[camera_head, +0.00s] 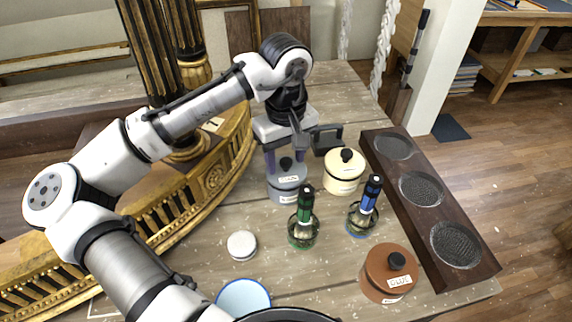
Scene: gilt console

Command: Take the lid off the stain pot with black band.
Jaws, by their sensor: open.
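A grey pot (287,186) with a lid, a dark knob and pale labels stands near the middle of the table. My gripper (286,161) is open above it, pointing down, with its purple fingers on either side of the knob; I cannot tell whether they touch it. A cream pot (342,178) with a black knob and a dark line below its lid stands just to the right. A brown lidded pot (388,276) with a black knob and a white label is at the front right. The gripper partly hides the grey pot's lid, and I cannot make out a band there.
Green-handled (304,215) and blue-handled (366,207) brushes stand upright in holders in front of the pots. A dark wooden rack (408,187) with three round recesses lies along the right edge. A small white-topped tin (242,245) and a light-blue dish (243,298) are front left. Gilt woodwork (215,180) borders the left.

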